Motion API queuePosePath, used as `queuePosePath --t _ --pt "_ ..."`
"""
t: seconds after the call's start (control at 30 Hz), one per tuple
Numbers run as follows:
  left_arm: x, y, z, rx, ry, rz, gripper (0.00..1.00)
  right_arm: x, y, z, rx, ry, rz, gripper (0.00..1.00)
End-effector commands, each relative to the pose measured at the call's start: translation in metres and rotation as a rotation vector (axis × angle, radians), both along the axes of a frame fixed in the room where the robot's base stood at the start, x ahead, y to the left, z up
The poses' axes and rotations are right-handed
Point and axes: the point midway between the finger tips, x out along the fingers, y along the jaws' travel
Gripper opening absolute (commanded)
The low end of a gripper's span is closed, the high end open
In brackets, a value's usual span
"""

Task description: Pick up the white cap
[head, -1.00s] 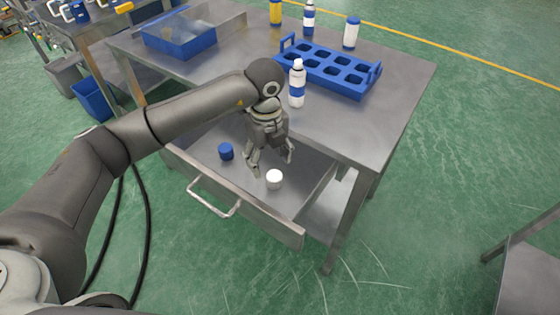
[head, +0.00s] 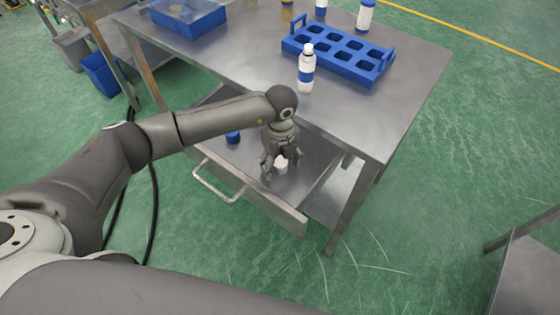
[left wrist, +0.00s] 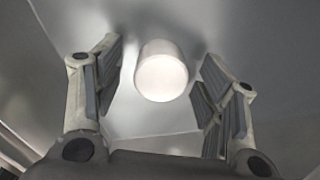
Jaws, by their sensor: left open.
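The white cap (head: 281,168) stands in the open drawer (head: 306,182) below the table top. In the left wrist view the white cap (left wrist: 161,72) is between the two open fingers, with a gap on each side. My left gripper (head: 280,163) is open and points down into the drawer, its fingers at the cap and partly covering it in the head view. The left gripper's fingers also show in the left wrist view (left wrist: 160,95). My right gripper is not in view.
A blue cap (head: 233,137) lies in the drawer to the left, partly behind my arm. The drawer handle (head: 217,184) juts out in front. A white bottle with a blue band (head: 306,72) and a blue rack (head: 338,55) stand on the table. A blue bin (head: 190,22) is at the back left.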

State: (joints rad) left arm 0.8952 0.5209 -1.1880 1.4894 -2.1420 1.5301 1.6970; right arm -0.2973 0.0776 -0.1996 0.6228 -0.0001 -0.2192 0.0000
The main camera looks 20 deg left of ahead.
Motion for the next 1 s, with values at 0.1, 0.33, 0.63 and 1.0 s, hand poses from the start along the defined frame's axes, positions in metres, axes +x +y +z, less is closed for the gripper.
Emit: queuePosePath --t 0.1,0.33,0.63,1.0 --pt "0.0001 0.0 -0.0049 0.0 0.0 0.0 0.65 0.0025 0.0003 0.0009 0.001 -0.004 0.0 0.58" --pt "0.0002 0.0001 -0.0051 0.001 -0.001 -0.001 0.58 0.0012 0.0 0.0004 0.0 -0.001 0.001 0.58" --pt "0.0003 0.0003 -0.0049 0.001 -0.001 0.0 0.3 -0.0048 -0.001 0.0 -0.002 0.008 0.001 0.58" --pt "0.0006 0.0004 -0.0018 0.0 -0.001 0.0 0.29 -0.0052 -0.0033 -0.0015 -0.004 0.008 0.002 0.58"
